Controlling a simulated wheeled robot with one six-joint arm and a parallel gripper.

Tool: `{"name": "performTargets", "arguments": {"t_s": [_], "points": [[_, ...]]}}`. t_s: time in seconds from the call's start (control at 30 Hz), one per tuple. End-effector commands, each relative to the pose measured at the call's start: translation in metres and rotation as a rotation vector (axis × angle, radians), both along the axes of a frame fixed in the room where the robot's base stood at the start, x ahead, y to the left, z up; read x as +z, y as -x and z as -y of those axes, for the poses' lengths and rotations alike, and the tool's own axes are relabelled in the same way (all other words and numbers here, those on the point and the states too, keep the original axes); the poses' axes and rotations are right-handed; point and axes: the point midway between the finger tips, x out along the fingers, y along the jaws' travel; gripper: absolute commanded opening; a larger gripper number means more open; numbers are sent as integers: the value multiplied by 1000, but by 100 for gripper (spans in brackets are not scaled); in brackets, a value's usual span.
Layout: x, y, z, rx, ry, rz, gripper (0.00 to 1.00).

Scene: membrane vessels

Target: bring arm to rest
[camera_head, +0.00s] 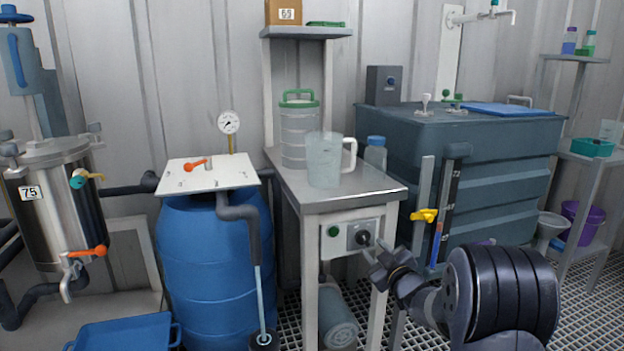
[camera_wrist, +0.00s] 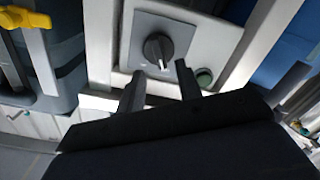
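My gripper (camera_head: 374,258) is just in front of the control panel on the steel table, below and right of the black rotary knob (camera_head: 362,237). In the wrist view my gripper (camera_wrist: 160,72) has its two dark fingers apart with nothing between them. The knob also shows in the wrist view (camera_wrist: 158,48), just beyond the fingertips on its grey plate. I see no contact, though the exact gap is hard to tell. A green button (camera_head: 333,231) is left of the knob in the head view.
A blue barrel (camera_head: 211,265) is at left. A dark tank (camera_head: 480,190) with a yellow valve (camera_head: 424,215) stands behind my arm. Grating floor lies at right.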

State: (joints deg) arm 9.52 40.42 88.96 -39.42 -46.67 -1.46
Motion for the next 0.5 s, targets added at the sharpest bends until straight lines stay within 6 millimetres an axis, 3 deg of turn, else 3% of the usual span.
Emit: {"name": "performTargets", "arguments": {"t_s": [0.37, 0.5], "points": [[2, 65, 22, -3, -1, -1, 34], [-2, 43, 13, 3, 2, 4, 34]]}}
